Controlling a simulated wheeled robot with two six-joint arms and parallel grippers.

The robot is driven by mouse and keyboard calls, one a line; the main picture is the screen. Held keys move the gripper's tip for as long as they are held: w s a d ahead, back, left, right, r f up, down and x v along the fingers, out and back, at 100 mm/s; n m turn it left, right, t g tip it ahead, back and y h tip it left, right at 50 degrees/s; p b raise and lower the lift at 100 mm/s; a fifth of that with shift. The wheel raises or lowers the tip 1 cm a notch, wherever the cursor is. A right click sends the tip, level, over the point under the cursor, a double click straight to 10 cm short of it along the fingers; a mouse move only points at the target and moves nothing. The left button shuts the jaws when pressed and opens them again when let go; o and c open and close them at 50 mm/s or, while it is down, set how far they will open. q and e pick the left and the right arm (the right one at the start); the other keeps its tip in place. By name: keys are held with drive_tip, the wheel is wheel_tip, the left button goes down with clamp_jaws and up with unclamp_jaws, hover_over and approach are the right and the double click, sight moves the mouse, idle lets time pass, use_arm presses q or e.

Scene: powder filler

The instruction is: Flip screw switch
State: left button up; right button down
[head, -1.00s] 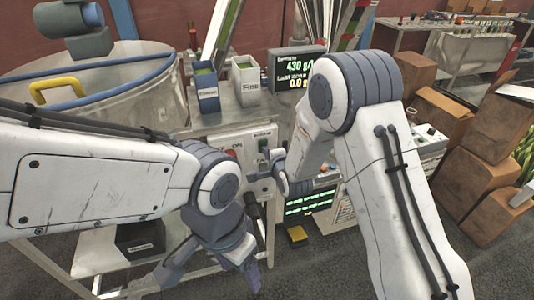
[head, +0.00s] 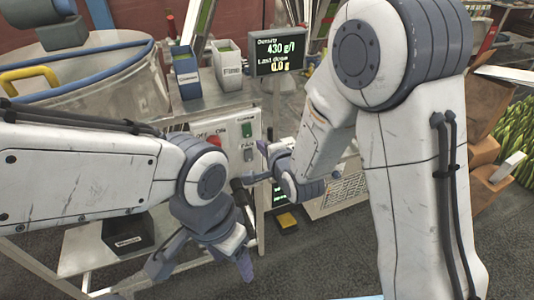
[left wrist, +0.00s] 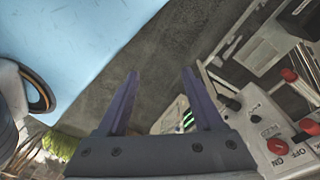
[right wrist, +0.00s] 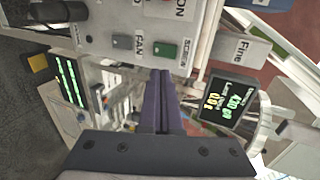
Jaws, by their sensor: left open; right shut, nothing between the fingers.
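A grey control panel (head: 215,145) in the head view carries a green switch (head: 247,130) with a grey switch (head: 249,153) below it. The grey switch (right wrist: 122,42) is labelled FAN. My right gripper (right wrist: 162,75) is shut and empty, its fingertips close to the green switch; I cannot tell whether they touch it. It also shows in the head view (head: 262,150). My left gripper (head: 200,270) is open and empty, low in front of the panel. It also shows open in the left wrist view (left wrist: 160,73).
A density display (head: 276,50) stands above and right of the panel. A blue bin (head: 187,72) and a white bin (head: 228,65) stand on the metal top. A red button (head: 214,142) sits on the panel.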

drive_tip(key=shift+b+v, duration=1.55)
drive_tip(key=shift+b, duration=0.05)
drive_tip(key=shift+d+r, duration=0.1)
